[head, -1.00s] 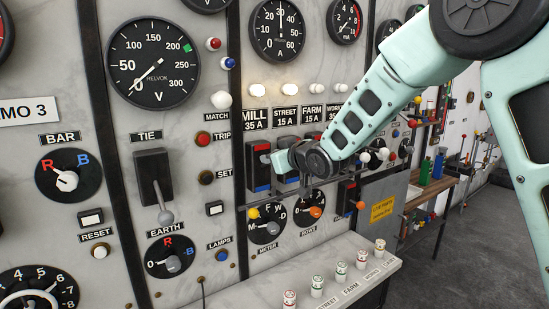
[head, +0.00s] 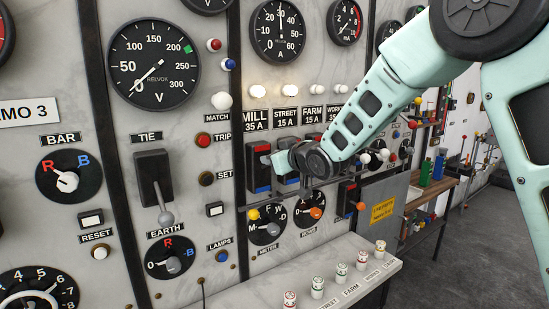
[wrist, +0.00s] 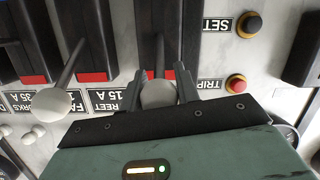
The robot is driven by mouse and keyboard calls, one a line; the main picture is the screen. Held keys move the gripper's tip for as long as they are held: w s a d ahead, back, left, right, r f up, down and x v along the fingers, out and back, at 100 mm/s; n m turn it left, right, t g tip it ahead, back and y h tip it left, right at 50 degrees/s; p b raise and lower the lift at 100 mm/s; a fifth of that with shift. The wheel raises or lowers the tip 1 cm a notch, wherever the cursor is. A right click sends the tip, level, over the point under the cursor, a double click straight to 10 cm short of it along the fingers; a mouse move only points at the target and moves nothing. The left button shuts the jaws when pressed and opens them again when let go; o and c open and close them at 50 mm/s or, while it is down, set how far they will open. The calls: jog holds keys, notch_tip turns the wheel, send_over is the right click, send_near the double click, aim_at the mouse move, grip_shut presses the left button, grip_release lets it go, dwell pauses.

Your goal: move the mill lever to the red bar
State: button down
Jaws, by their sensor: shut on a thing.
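The mill switch (head: 258,168) is a dark block under the MILL 35 A label (head: 251,122), with red at its upper end and blue at its lower end. In the wrist view, which is upside down, the mill lever's round pale knob (wrist: 158,94) sits between the two dark fingers of my gripper (wrist: 160,86). My gripper is shut on it. The switch's red end (wrist: 153,75) shows just behind the fingers. In the head view my gripper (head: 280,160) is in front of the switch and hides the knob, so the lever's exact angle cannot be told.
The street lever's pale knob (wrist: 55,104) is close beside my gripper in the wrist view. The red TRIP button (head: 203,140) and the tie lever (head: 158,190) are to the left. A ledge with several small labelled pegs (head: 341,271) juts out below.

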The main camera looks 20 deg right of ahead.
jog(key=c, duration=1.1)
grip_release()
jog(key=shift+o, duration=0.2)
jog(key=shift+s+d+b, duration=0.2)
jog(key=shift+s+b, duration=0.1)
jog(key=shift+s, duration=0.15)
jog(key=b+v, duration=0.4)
jog(key=v, duration=1.2)
jog(key=shift+s+r, duration=0.15)
jog(key=shift+d, duration=0.1)
